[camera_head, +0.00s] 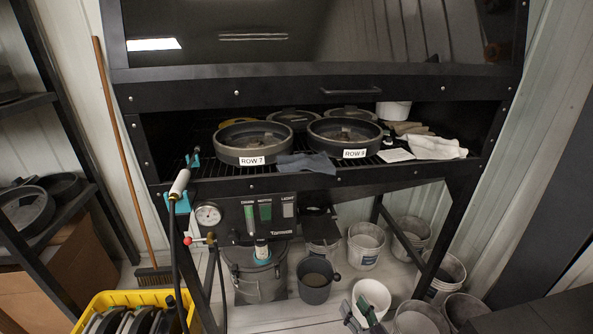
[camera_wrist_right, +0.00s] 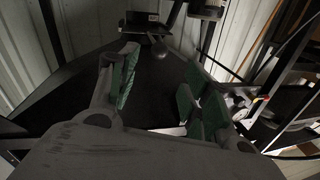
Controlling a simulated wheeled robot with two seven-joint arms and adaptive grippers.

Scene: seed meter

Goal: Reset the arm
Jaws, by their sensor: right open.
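My right gripper (camera_head: 360,312) shows at the bottom of the head view, grey with teal-green finger pads. It is low, near a white bucket (camera_head: 372,299) on the floor; I cannot tell the gap between them. In the right wrist view my right gripper (camera_wrist_right: 160,88) has its two green-padded fingers spread apart, with nothing between them. A dark flat surface (camera_wrist_right: 155,100) lies beyond the fingers there. My left gripper is in neither view.
Several buckets (camera_head: 366,246) stand below. A yellow crate (camera_head: 100,304) is at bottom left; a broom (camera_head: 118,150) leans on the wall.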

